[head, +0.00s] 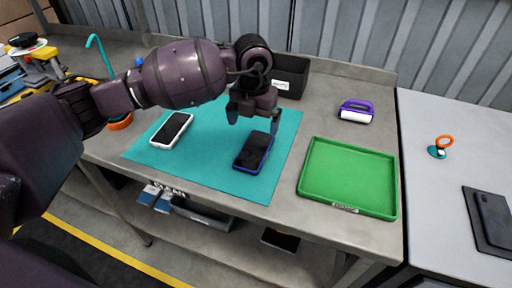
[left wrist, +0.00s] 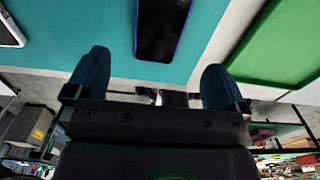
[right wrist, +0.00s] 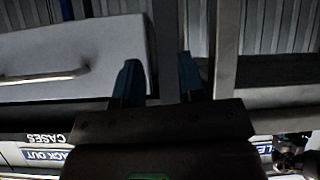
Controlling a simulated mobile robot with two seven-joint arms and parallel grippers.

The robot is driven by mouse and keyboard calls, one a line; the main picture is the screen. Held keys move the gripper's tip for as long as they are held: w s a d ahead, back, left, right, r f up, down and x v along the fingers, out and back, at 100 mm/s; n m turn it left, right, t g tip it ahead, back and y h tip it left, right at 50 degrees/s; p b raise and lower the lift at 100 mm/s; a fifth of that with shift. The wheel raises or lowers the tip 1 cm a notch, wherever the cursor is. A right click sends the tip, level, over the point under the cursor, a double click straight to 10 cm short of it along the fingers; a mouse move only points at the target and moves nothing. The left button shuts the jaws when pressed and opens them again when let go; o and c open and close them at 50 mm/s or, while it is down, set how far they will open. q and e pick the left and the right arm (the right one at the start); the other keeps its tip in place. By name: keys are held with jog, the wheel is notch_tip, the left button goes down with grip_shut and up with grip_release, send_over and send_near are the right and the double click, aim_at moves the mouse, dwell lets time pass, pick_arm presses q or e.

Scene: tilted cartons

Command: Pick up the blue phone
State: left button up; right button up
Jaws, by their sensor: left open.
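The blue phone (head: 253,151), dark-screened with a blue edge, lies flat on the teal mat (head: 210,180). In the left wrist view the phone (left wrist: 162,28) is at the top centre, ahead of the fingers. My left gripper (head: 253,118) is above the mat, just behind and over the phone's far end. Its blue-tipped fingers (left wrist: 155,75) are apart with nothing between them. My right gripper shows only in the right wrist view (right wrist: 160,78); its fingers stand apart, with no object between them.
A white phone (head: 172,130) lies to the left on the mat. A green tray (head: 348,178) is to the right, with a purple-handled item (head: 356,111) behind it. A black bin (head: 290,77) stands at the back. The mat's front part is clear.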

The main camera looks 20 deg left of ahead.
aim_at(255, 149)
pick_arm(q)
jog(key=f+b, duration=0.1)
jog(key=f, duration=0.8)
jog(key=shift+w, duration=0.2)
jog(key=c, duration=1)
